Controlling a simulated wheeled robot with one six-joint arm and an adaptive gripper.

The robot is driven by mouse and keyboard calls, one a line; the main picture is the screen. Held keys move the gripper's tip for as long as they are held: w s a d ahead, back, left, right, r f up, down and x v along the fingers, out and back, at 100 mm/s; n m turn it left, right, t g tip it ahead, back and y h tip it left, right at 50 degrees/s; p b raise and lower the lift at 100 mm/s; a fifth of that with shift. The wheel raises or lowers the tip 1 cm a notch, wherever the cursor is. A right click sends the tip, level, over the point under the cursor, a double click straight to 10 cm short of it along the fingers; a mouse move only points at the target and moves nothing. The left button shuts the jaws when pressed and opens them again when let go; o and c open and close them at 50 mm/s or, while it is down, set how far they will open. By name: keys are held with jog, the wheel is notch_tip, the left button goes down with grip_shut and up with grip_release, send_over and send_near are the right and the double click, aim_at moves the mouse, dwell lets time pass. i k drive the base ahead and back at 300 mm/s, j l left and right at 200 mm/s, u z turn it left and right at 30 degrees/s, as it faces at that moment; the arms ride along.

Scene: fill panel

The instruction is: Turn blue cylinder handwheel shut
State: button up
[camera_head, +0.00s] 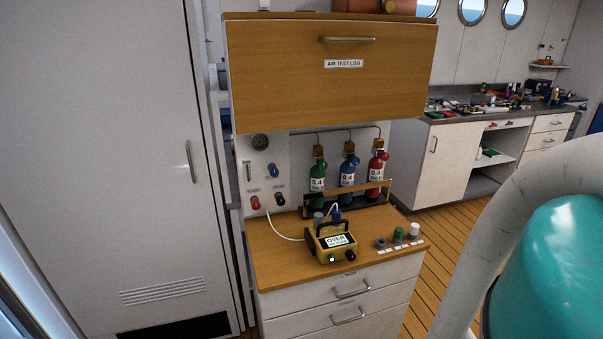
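The blue cylinder (347,178) stands upright in the middle of a rack, between a green cylinder (317,178) and a red cylinder (376,172). It has a white label reading 0.4 and a brass-coloured block (349,146) at its top, joined to a pipe. A small blue part beside its neck seems to be the blue handwheel (354,159); whether it is open or shut is too small to tell. My gripper is not in view. Only a white and teal part of what seems to be my arm shows at the right edge.
A wooden rail (347,193) crosses in front of the cylinders. A yellow device (333,241) with a handle and a white hose stands on the wooden counter (290,268). Several small fittings line its right. A wooden cabinet (330,90) labelled AIR TEST LOG overhangs. A panel with gauge and knobs is left.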

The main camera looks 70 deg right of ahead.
aim_at(354, 160)
jog(key=z, duration=1.75)
